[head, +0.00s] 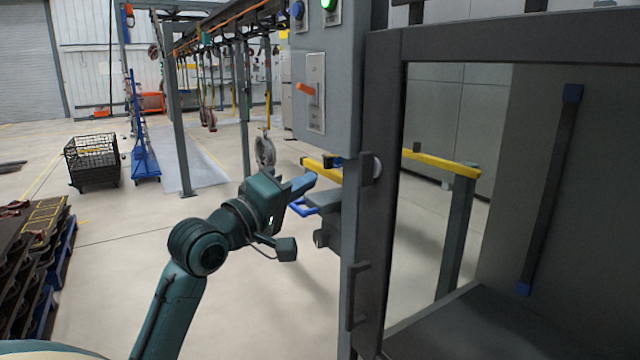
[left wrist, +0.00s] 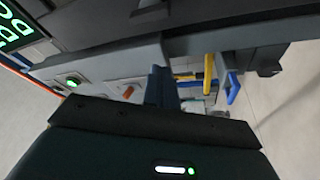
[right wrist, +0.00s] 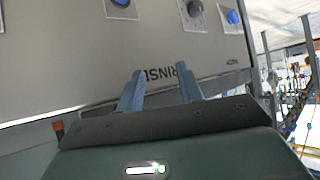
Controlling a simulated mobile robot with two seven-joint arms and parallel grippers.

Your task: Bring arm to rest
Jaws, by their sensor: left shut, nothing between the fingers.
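My left arm reaches up from the bottom of the head view. Its gripper (head: 312,181) points right, in front of the grey cabinet's post. The blue fingers are together and empty; they also show as a dark pair in the left wrist view (left wrist: 162,88). My right gripper is outside the head view. In the right wrist view its two blue fingers (right wrist: 160,88) stand apart with nothing between them, facing a grey panel (right wrist: 190,50) with printed letters and knobs.
The grey control box (head: 328,80) with an orange lever (head: 306,89) and the open cabinet frame (head: 385,200) stand close right of my left gripper. A yellow rail (head: 440,163) lies behind. A wire basket (head: 92,160) and stacked pallets (head: 35,250) stand left. Floor between is clear.

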